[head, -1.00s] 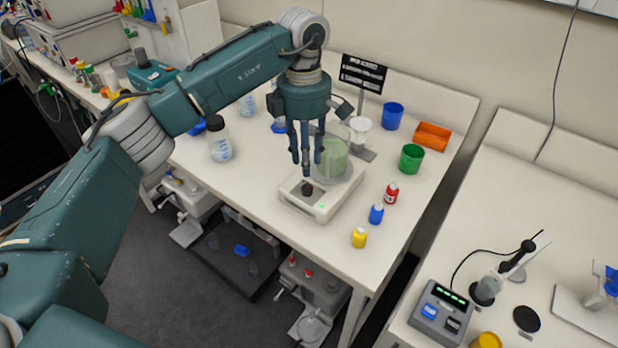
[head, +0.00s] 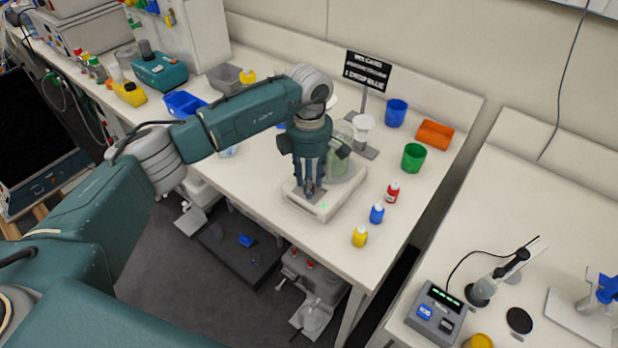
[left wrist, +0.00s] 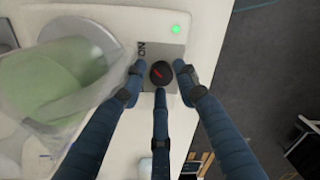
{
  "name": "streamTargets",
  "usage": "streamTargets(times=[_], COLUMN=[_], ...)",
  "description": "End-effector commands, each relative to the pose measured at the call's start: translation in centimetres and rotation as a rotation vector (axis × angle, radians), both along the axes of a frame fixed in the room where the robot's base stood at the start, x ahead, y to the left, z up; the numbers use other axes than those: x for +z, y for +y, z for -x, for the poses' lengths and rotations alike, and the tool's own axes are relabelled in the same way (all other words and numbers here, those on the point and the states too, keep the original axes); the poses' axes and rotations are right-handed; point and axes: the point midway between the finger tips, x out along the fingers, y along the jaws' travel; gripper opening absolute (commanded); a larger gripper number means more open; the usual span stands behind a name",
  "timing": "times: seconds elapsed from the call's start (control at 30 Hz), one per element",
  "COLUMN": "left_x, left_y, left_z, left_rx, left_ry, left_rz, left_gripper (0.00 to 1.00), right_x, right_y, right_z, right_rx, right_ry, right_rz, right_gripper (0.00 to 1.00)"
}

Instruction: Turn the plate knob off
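The plate knob (left wrist: 161,73) is a round black knob with a red mark on the white stirrer plate (head: 322,208). In the left wrist view an "ON" label (left wrist: 142,49) is beside it, and a green light (left wrist: 176,29) glows on the plate (left wrist: 205,18). My left gripper (head: 310,196) points down over the plate's front part. In the left wrist view its three fingers (left wrist: 160,78) stand around the knob, with narrow gaps seeming to show between tips and knob. In the head view the fingers hide the knob. My right gripper is not in view.
A clear vessel with green liquid (left wrist: 65,80) stands on the plate close beside the fingers. Green (head: 413,157) and blue (head: 396,113) cups are behind. The table's front edge is near.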

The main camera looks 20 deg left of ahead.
Motion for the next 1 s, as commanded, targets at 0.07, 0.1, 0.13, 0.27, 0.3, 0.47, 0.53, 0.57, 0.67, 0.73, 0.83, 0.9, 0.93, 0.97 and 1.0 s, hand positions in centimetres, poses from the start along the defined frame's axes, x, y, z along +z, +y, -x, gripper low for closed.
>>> streamTargets(times=[0.07, 0.1, 0.13, 0.27, 0.3, 0.47, 0.53, 0.57, 0.67, 0.73, 0.83, 0.9, 0.93, 0.97, 1.0], left_x=[-0.3, -0.4, -0.5, -0.5, -0.5, -0.5, -0.5, -0.5, -0.5, -0.6, -0.6, -0.7, -0.7, -0.7, -0.7], left_y=[0.0, 0.0, 0.0, 0.0, 0.0, 0.0, 0.0, 0.0, 0.0, 0.0, 0.1, 0.1, 0.1, 0.1, 0.1], left_z=[0.1, 0.0, 0.0, 0.0, 0.0, 0.0, 0.0, 0.0, 0.0, 0.0, 0.0, 0.0, 0.0, 0.0, 0.0], left_rx=[0.0, 0.0, 0.0, -0.001, -0.001, 0.0, 0.0, 0.0, 0.002, 0.008, 0.03, 0.054, 0.068, 0.083, 0.106], left_ry=[0.0, 0.0, 0.0, -0.001, -0.001, 0.0, -0.001, -0.001, -0.001, -0.001, -0.001, 0.0, 0.0, 0.0, -0.001], left_rz=[-0.001, -0.001, -0.001, -0.001, -0.001, -0.001, -0.001, -0.001, -0.001, -0.001, -0.001, -0.001, -0.001, -0.001, -0.002], left_gripper=[0.31, 0.31, 0.31, 0.31, 0.31, 0.07, 0.0, 0.0, 0.0, 0.0, 0.0, 0.0, 0.0, 0.0, 0.0], right_x=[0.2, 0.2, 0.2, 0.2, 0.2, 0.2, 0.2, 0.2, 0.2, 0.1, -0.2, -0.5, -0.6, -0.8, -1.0], right_y=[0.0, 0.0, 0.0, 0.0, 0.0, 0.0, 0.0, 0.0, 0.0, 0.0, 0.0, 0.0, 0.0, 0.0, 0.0], right_z=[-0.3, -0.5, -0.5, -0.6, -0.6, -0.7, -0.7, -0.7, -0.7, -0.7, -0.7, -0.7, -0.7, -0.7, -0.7], right_rx=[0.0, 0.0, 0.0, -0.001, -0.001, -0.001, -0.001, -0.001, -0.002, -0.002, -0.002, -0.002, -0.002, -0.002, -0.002], right_ry=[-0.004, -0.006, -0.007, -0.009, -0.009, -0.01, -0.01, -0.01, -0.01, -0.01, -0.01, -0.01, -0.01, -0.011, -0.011], right_rz=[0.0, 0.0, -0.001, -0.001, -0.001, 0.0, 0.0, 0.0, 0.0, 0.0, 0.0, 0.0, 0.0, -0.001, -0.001], right_gripper=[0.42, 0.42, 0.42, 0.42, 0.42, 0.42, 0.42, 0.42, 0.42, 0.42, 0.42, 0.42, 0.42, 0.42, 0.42])
